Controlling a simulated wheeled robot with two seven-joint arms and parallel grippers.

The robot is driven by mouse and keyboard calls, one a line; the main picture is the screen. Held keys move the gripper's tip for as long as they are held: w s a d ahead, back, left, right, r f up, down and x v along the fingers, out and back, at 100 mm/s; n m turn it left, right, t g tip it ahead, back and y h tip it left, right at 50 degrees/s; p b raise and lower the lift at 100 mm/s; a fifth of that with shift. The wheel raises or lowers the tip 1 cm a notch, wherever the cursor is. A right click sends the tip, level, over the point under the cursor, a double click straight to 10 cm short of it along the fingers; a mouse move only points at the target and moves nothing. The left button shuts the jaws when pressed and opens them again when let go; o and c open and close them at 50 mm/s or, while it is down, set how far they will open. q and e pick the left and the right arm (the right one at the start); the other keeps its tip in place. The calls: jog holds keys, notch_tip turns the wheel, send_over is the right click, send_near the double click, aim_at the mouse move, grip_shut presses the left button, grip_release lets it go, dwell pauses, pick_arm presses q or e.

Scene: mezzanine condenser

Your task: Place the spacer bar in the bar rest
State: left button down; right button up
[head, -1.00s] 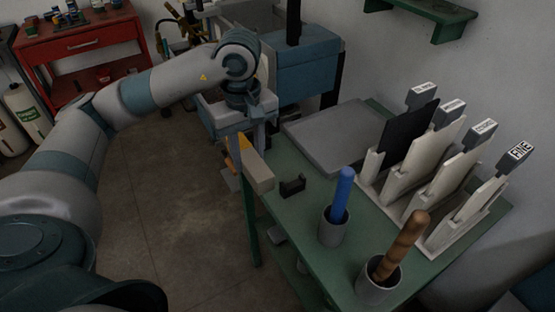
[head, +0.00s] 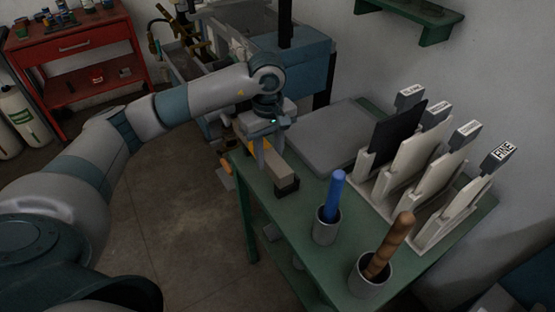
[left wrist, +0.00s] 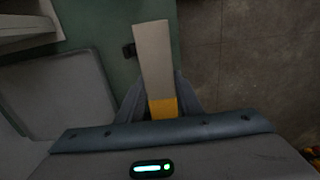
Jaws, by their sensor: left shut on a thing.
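The spacer bar (head: 284,169) is a beige-grey block with a yellow end; it also shows in the left wrist view (left wrist: 153,60). My left gripper (head: 268,166) is shut on it near the yellow end, at the left edge of the green table. The bar rest (head: 287,189), a small dark bracket, is at the bar's far end from the yellow part, mostly hidden by the bar. In the left wrist view a dark bit of the rest (left wrist: 129,50) shows beside the bar. I cannot tell whether bar and rest touch. My right gripper is not in view.
On the green table (head: 295,215) stand a cup with a blue rod (head: 335,200), a cup with a brown rod (head: 390,245) and a white rack (head: 438,242) of labelled paddles. A grey slab (head: 325,135) lies behind. A red cart (head: 75,40) stands far left.

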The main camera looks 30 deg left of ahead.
pick_arm(q)
jog(key=shift+w+d+f+p, duration=0.2)
jog(key=shift+w+f, duration=0.1)
jog(key=shift+w, duration=0.3)
jog(key=shift+w+d+f+p, duration=0.15)
jog(key=shift+w+f, duration=0.1)
jog(key=shift+w, duration=0.3)
jog(key=shift+w+f, duration=0.35)
jog(key=shift+w, duration=0.1)
jog(key=shift+f, duration=0.1)
notch_tip(320, 180, down, 2)
jog(key=shift+f+p, duration=0.2)
jog(key=shift+p, duration=0.7)
jog(key=shift+f, duration=0.7)
jog(key=shift+f, duration=0.15)
